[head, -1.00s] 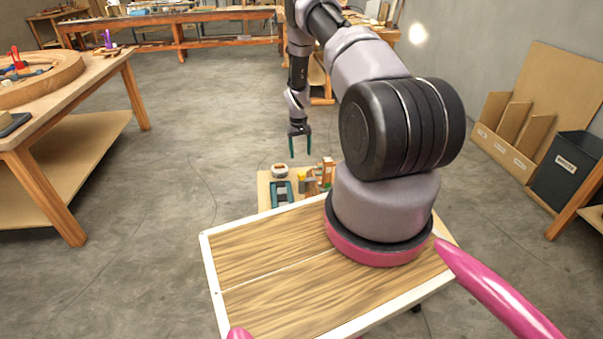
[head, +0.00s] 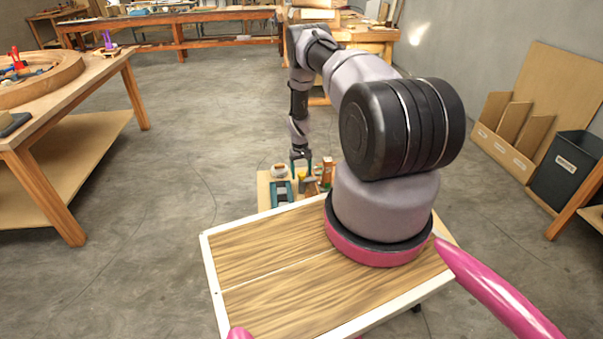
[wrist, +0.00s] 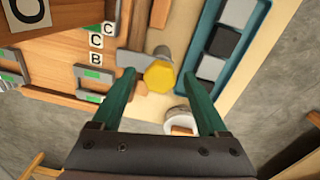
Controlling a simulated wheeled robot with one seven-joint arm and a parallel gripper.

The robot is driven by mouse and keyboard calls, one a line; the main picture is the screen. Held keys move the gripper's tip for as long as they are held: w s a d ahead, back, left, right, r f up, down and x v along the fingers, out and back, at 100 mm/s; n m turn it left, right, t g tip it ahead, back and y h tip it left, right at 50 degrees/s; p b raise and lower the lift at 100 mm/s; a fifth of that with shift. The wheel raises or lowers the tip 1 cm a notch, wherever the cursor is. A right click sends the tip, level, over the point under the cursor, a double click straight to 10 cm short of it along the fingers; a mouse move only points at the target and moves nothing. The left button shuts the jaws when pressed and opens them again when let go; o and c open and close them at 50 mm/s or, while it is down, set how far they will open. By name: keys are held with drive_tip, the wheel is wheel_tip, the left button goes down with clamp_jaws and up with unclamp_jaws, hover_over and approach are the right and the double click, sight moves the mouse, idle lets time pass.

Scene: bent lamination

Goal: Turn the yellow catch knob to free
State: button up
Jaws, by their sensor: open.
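The yellow catch knob (wrist: 159,77) shows in the wrist view as a yellow hexagonal top. It lies between the fingers of my gripper (wrist: 160,80), which are teal, spread wide and apart from it on both sides. A grey bar (wrist: 126,59) and a grey rounded piece lie beside the knob. In the head view my gripper (head: 302,169) points down over the small board at the front of my base. The knob is too small there to tell clearly.
A teal tray (wrist: 221,40) with grey and black blocks lies right of the knob. A white round container (wrist: 180,121) sits close by the right finger. Green-marked slots with lettered labels (wrist: 96,41) lie to the left. A workbench (head: 75,80) stands at left.

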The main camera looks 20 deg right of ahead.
drive_tip(key=shift+c, duration=0.4)
clamp_jaws()
drive_tip(key=shift+m, duration=0.3)
drive_tip(key=m, duration=0.3)
drive_tip(key=shift+m, duration=0.4)
drive_tip(key=m, duration=0.4)
drive_tip(key=shift+m, duration=0.3)
drive_tip(key=m, duration=0.4)
drive_tip(key=shift+m+g, duration=0.3)
drive_tip(key=shift+m, duration=2.2)
